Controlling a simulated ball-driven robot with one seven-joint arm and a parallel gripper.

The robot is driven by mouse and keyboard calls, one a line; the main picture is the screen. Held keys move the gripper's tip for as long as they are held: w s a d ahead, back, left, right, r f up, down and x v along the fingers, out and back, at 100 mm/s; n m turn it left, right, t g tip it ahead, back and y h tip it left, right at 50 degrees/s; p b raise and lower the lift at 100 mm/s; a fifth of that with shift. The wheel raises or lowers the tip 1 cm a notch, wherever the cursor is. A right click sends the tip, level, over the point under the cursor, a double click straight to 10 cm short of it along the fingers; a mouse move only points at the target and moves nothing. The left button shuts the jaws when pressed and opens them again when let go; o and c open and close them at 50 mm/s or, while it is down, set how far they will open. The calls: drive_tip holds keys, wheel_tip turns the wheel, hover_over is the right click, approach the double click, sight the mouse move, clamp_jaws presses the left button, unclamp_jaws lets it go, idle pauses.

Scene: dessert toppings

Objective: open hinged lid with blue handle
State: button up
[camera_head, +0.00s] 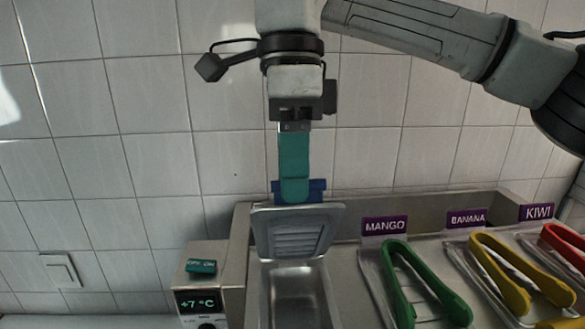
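The hinged metal lid (297,232) stands tilted up at the back of an open metal bin (298,297). Its blue handle (318,187) is at the lid's upper edge, partly hidden by my gripper. My gripper (294,192) points down with its teal fingers in front of the handle and seems to touch it. The fingers overlap in this view, so the gap between them is hidden.
To the right, green tongs (398,285) lie by the MANGO sign (385,226). Yellow tongs (500,280) and red tongs (566,240) lie farther right. A control box (201,302) reading +7 °C stands to the left. A tiled wall (160,160) is behind.

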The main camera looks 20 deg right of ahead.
sight(292, 226)
drive_tip(key=shift+o, duration=0.8)
drive_tip(key=v, duration=0.7)
drive_tip(key=shift+r, duration=0.2)
drive_tip(key=shift+w, duration=0.15)
